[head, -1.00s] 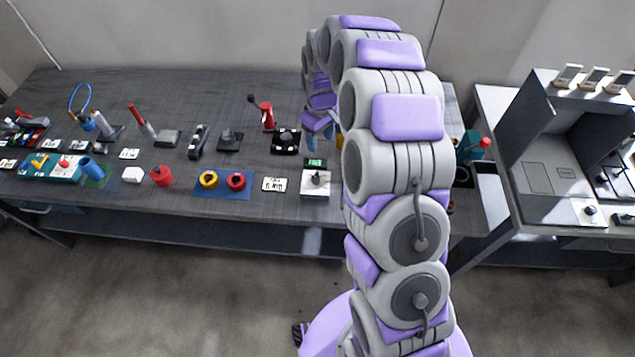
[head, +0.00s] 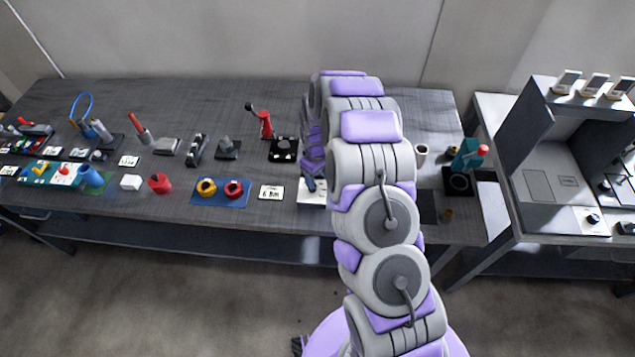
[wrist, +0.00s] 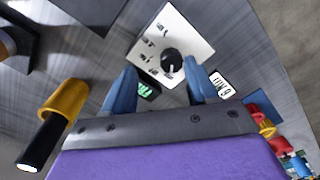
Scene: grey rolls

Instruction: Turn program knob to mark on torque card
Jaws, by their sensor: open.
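The program knob (wrist: 172,60) is a round black dial with a light pointer line on a white panel (wrist: 165,35) with printed marks. The panel also shows in the head view (head: 308,196), partly covered by my gripper (head: 309,183). In the wrist view my gripper (wrist: 160,68) is open, its two blue fingers apart, with the knob near the gap between the tips. I cannot tell whether either finger touches it. The torque card (head: 271,192) is white with black print, perhaps 6 N·m, left of the panel; it also shows in the wrist view (wrist: 222,85).
A small green display (wrist: 148,90) is partly hidden by the left finger. A yellow-and-black item (wrist: 65,98) is at lower left. A blue mat (head: 220,194) with yellow and red rings lies left of the card. A teal device (head: 466,160) stands right of my arm.

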